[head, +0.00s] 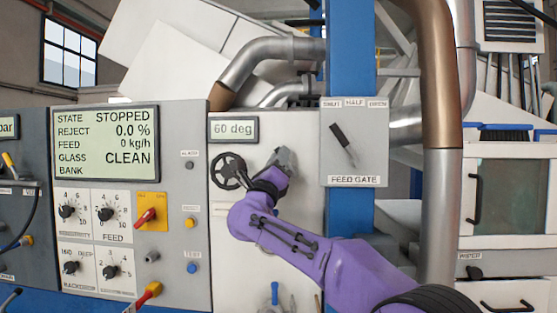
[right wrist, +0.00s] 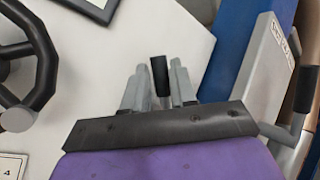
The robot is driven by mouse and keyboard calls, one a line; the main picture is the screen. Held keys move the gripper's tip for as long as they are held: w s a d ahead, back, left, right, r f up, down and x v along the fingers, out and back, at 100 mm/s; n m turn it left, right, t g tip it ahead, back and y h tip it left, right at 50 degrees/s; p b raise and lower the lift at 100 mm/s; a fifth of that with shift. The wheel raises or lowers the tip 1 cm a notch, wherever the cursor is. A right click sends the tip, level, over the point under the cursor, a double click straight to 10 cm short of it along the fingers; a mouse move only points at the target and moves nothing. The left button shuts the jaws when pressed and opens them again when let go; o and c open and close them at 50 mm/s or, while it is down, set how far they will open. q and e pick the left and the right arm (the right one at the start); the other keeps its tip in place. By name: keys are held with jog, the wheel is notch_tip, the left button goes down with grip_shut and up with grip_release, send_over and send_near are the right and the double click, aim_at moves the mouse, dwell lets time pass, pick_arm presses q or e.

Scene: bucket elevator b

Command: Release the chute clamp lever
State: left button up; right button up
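A small lever with a black grip and a grey stem, which I take for the chute clamp lever (right wrist: 159,76), stands out from the pale panel in the right wrist view. My right gripper (right wrist: 158,82) has its two grey fingers on either side of this grip, with narrow gaps showing. I cannot tell whether either finger touches it. In the head view my right gripper (head: 285,160) is at the pale panel, just right of the black handwheel (head: 228,171), and hides the lever. My left gripper is not in view.
The handwheel (right wrist: 22,60) is close left of the gripper. A display above reads 60 deg (head: 233,129). The control panel (head: 180,275) is at left.

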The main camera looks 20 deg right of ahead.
jog(key=shift+o, duration=0.8)
jog(key=shift+w, duration=0.1)
jog(key=shift+f, duration=0.15)
jog(key=b+v, duration=0.6)
jog(key=v, duration=0.4)
jog(key=shift+a+f, duration=0.15)
